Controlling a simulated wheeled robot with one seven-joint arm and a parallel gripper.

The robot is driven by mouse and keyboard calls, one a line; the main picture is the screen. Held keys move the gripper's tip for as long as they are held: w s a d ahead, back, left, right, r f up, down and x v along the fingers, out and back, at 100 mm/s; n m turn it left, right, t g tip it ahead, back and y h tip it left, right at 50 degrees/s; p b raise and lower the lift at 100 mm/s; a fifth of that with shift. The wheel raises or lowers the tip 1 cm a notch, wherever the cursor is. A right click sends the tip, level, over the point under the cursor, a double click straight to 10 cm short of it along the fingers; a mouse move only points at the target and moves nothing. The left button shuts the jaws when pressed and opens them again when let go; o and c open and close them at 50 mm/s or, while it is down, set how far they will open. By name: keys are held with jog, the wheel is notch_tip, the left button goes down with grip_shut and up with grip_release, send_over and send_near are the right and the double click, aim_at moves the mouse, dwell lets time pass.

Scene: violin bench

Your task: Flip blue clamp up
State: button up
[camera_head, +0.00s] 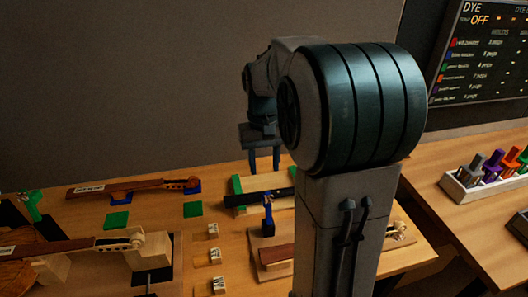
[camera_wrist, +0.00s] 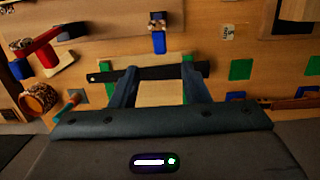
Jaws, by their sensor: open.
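A small blue clamp (camera_head: 267,217) stands at the near board in the head view, next to the board's left end. The wrist view shows a blue piece (camera_wrist: 158,42) at top centre, beyond the fingertips, which looks like the same clamp. I cannot tell its exact tilt. My gripper (camera_head: 264,170) points down above the bench, behind the clamp, partly hidden by my arm. In the wrist view my gripper (camera_wrist: 159,70) has its two fingers apart with nothing held between them. It is clear of the blue piece.
A black bar (camera_wrist: 150,72) with green blocks lies below the fingers. A green clamp (camera_head: 32,206) stands at far left. Violin necks (camera_head: 130,188) lie on the bench. A rack of coloured tools (camera_head: 487,178) is on the right table. My arm hides part of the near board.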

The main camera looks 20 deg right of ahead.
jog(key=shift+w+r, duration=0.2)
jog(key=shift+r, duration=1.6)
jog(key=s+a+f+n+t, duration=0.1)
jog(key=s+a, duration=0.3)
jog(key=s, duration=0.4)
jog(key=s+a+f+n+t, duration=0.1)
jog(key=s+a+f+t, duration=0.2)
jog(key=s, duration=0.4)
jog(key=shift+s+a+t, duration=0.3)
jog(key=shift+s+a, duration=0.05)
jog(key=shift+a, duration=0.4)
jog(key=shift+f, duration=0.1)
